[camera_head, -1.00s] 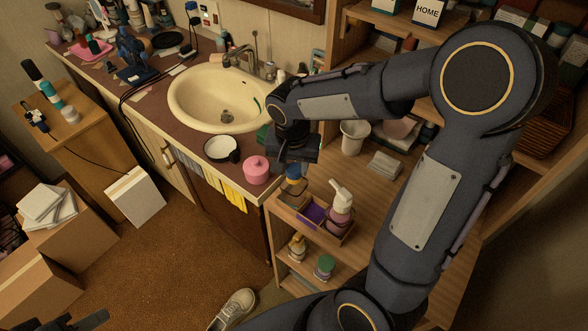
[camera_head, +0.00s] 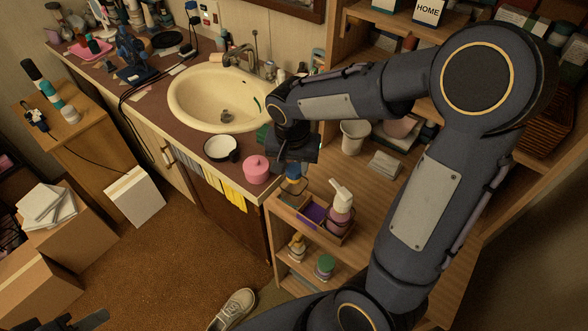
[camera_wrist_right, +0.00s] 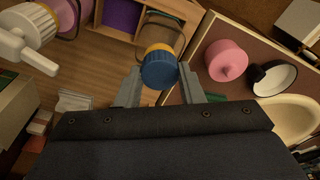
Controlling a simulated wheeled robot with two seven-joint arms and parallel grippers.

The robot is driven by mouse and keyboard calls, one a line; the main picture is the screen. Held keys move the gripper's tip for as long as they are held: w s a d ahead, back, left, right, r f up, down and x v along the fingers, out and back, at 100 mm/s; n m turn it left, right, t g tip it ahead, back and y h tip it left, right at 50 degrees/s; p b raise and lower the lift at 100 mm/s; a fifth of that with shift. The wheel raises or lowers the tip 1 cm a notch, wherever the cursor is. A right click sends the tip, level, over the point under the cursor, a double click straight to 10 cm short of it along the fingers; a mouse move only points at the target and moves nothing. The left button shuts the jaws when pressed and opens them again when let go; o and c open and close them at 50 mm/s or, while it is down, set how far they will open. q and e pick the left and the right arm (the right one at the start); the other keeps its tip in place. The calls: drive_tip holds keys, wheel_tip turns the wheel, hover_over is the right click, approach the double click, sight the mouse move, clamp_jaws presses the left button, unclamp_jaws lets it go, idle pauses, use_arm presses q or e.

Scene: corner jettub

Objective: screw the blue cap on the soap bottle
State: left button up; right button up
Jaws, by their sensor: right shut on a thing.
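The blue cap (camera_wrist_right: 160,72) is between the fingertips of my right gripper (camera_wrist_right: 161,86) in the right wrist view. In the head view my right gripper (camera_head: 293,163) points down over the bottle, shut on the cap (camera_head: 293,171). The soap bottle (camera_head: 289,186) stands below it in the wooden caddy, and its yellow neck (camera_wrist_right: 160,48) shows directly behind the cap. The cap appears in line with the neck; how far it is threaded cannot be told. My left gripper (camera_head: 84,321) shows only as a dark piece at the bottom left edge.
The wooden caddy (camera_head: 318,236) also holds a pink pump bottle (camera_head: 340,208) beside the soap bottle. A pink jar (camera_head: 256,170) and a black-and-white bowl (camera_head: 221,149) stand close by on the counter. A white cup (camera_head: 354,135) stands on the shelf behind.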

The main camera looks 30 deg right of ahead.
drive_tip(key=shift+f+m+b, duration=0.1)
drive_tip(key=shift+m+b, duration=0.4)
drive_tip(key=shift+m, duration=0.3)
drive_tip(key=shift+w+m+b, duration=0.1)
drive_tip(key=shift+m+b, duration=0.3)
drive_tip(key=shift+m, duration=0.7)
drive_tip(key=shift+m+g, duration=0.3)
drive_tip(key=shift+m, duration=0.9)
drive_tip(key=m+b, duration=0.1)
drive_tip(key=m, duration=0.1)
drive_tip(key=shift+f+m, duration=0.1)
drive_tip(key=shift+m, duration=0.3)
drive_tip(key=m, duration=0.3)
drive_tip(key=shift+g, duration=0.3)
